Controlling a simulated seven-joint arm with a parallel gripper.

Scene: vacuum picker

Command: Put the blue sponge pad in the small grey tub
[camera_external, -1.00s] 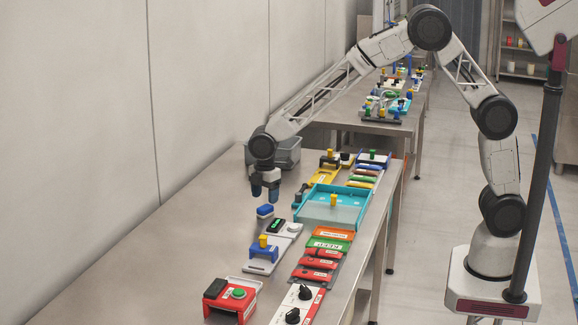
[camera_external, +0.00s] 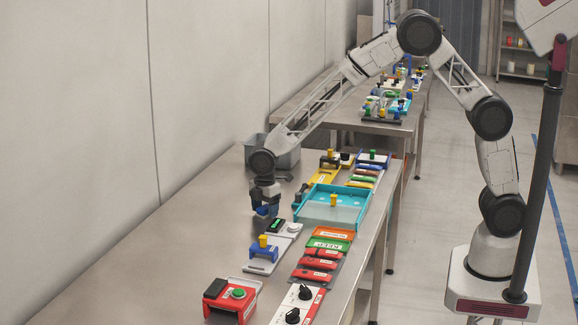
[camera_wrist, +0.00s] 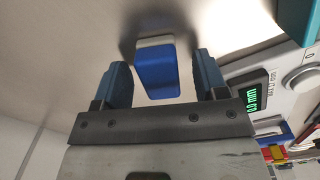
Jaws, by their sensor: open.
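The blue sponge pad (camera_wrist: 157,75) has a pale strip at one end and lies on the bare metal table. In the wrist view it sits between and slightly beyond the fingertips of my open gripper (camera_wrist: 163,78), with a gap on both sides. In the external view my gripper (camera_external: 266,210) is low over the pad and hides most of it. The small grey tub (camera_external: 284,152) stands farther back on the table near the wall, partly hidden behind my arm.
A teal tray (camera_external: 333,212) and several coloured blocks fill the right side of the table. The table's left side along the wall is clear.

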